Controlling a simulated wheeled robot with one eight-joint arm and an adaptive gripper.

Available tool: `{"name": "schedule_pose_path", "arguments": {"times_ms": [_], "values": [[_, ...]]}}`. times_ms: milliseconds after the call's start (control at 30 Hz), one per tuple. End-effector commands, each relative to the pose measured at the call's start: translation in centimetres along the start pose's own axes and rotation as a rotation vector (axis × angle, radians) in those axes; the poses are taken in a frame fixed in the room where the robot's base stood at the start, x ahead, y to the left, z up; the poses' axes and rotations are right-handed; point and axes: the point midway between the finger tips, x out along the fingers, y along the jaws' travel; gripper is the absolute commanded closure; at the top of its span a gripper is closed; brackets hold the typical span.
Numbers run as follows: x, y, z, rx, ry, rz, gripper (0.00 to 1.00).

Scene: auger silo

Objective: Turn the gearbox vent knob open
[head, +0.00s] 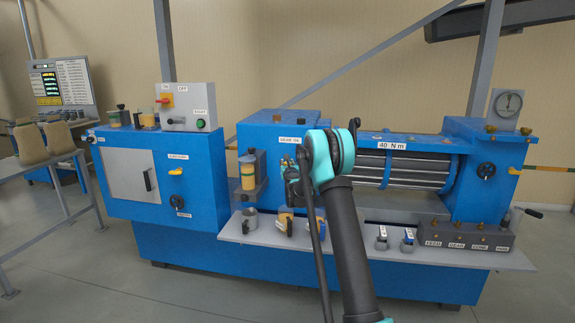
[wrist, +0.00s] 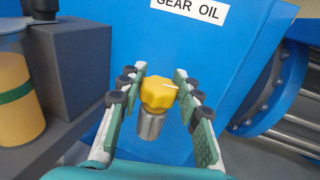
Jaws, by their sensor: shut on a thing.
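The gearbox vent knob (wrist: 158,94) is a yellow lobed cap on a short metal stem (wrist: 150,125), on the blue gearbox face under the GEAR OIL label (wrist: 189,10). A white pointer line on the cap slants toward the upper left from its right edge. My gripper (wrist: 160,76) has its green, black-padded fingers on both sides of the knob and is shut on it. In the head view my gripper (head: 292,172) is at the gearbox front, and my arm and wrist hide most of the knob.
Left of my gripper, a grey block (wrist: 72,72) and a yellow container with a green band (wrist: 15,100) stand close. Metal rollers (head: 400,170) are to the right. A grey shelf (head: 345,250) with cups and small items runs below.

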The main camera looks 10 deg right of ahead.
Motion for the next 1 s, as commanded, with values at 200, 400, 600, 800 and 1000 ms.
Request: {"name": "schedule_pose_path", "arguments": {"times_ms": [200, 400, 600, 800, 1000], "values": [[0.02, -0.42, -0.01, 0.000, 0.000, 0.180, 0.96], [0.07, -0.39, -0.02, 0.000, 0.000, 0.370, 0.96], [0.08, -0.29, -0.05, 0.000, 0.000, 0.561, 0.95], [0.11, -0.27, -0.06, 0.000, 0.000, 0.751, 0.95], [0.11, -0.20, -0.09, 0.000, 0.000, 0.942, 0.95]]}}
